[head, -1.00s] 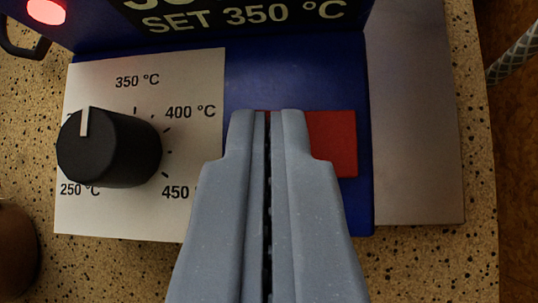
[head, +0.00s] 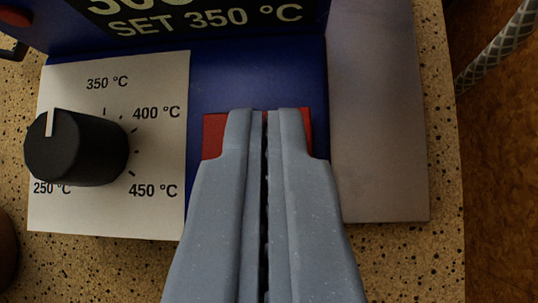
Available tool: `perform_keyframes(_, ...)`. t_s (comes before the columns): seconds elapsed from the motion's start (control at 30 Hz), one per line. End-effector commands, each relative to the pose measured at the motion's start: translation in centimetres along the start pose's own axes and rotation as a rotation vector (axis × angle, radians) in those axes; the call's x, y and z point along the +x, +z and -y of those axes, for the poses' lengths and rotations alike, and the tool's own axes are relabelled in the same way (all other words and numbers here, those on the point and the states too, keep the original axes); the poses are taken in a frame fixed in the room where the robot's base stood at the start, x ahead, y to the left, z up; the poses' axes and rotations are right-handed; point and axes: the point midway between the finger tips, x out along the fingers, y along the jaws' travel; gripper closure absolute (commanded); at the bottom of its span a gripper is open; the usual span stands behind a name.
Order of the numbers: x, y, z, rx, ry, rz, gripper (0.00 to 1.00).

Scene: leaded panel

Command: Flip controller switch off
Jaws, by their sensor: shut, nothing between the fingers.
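The blue controller (head: 255,70) fills the upper middle of the head view. Its red switch (head: 213,135) is on the blue face, right of the white dial plate. My gripper (head: 266,112) is shut and empty, and its fingertips lie over the middle of the red switch in the picture. Red shows on both sides of the fingers, while the middle of the switch is hidden. I cannot tell whether the tips touch it. The red indicator lamp (head: 14,17) at the top left looks dark.
A black knob (head: 76,147) on the white dial plate (head: 110,215) points near 350 °C. A display reading "SET 350 °C" (head: 205,20) is above. A grey panel (head: 378,120) is to the right, with a braided cable (head: 500,45) beyond it. Speckled worktop (head: 100,270) lies below.

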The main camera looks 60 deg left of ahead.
Motion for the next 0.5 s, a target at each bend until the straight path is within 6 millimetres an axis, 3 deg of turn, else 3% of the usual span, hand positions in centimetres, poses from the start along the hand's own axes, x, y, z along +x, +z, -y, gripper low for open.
perform_keyframes(0.27,-0.3,-0.4,0.1,-0.001,0.0,0.0,1.0)
perform_keyframes(0.5,-2.9,-3.1,0.8,-0.003,0.004,-0.003,1.0)
